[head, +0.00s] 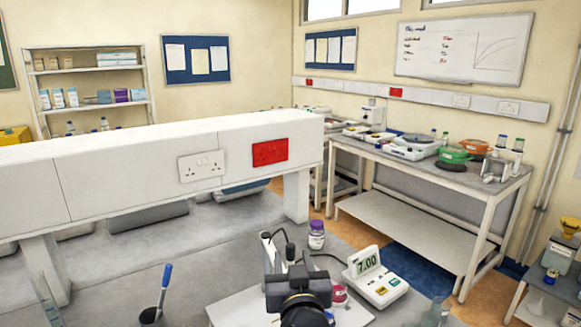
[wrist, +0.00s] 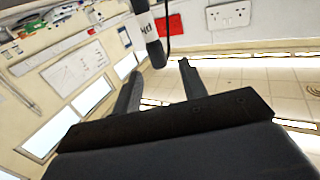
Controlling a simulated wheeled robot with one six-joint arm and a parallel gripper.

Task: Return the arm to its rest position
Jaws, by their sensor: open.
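My arm reaches up from the bottom centre of the head view, with its dark wrist (head: 300,290) over the grey bench beside the pH meter. My gripper (wrist: 160,82) shows in the wrist view with its two dark fingers apart and nothing held between them. A pH probe (wrist: 148,35) with a white label and black cable is beyond the fingers; I cannot tell how far. In the head view, dark upright parts in front of the wrist partly overlap, so the fingertips are hard to make out there.
The pH meter (head: 375,277) reads 7.00 just right of my wrist. A purple-capped bottle (head: 316,236) stands behind it. A beaker with a blue-handled tool (head: 165,285) is at left, glassware (head: 436,312) at right. A white raised shelf (head: 130,170) crosses behind the bench.

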